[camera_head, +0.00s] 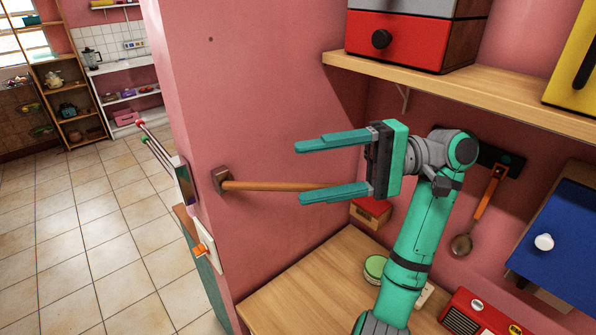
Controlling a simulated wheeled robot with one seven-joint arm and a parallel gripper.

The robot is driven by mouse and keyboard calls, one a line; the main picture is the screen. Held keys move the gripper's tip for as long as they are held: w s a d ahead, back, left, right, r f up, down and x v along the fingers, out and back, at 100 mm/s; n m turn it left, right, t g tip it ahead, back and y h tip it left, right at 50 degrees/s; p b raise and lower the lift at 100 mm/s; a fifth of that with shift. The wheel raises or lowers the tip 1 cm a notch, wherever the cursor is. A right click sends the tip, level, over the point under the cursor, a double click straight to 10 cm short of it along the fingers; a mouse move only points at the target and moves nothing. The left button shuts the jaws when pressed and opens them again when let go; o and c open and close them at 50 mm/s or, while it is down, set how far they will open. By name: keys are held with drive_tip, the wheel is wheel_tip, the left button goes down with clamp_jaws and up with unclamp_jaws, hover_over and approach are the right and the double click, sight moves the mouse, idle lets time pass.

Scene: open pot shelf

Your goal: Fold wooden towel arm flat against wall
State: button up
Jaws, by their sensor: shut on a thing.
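The wooden towel arm (270,186) is a round rod that sticks out from a dark square bracket (221,180) on the pink wall. It runs to the right, and its right end is hidden behind the lower finger of my gripper (302,170). My gripper points left. Its two teal fingers stand wide apart, one above the other, with pink wall showing between them. The rod lies just along the upper edge of the lower finger; I cannot tell whether they touch. The upper finger is clear of the rod.
A wooden shelf (470,92) with a red drawer box (405,40) is above my gripper. A wooden counter (305,290) with a green round tin (375,267) is below. A ladle (462,243) and a blue door (560,235) are at right. Open tiled floor (90,260) is at left.

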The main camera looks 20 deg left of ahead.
drive_tip(key=shift+d+f, duration=0.15)
drive_tip(key=shift+d, duration=0.15)
drive_tip(key=c, duration=0.4)
drive_tip(key=d, duration=0.7)
drive_tip(key=shift+s+d+f, duration=0.15)
drive_tip(key=shift+s, duration=0.05)
drive_tip(key=shift+c, duration=0.7)
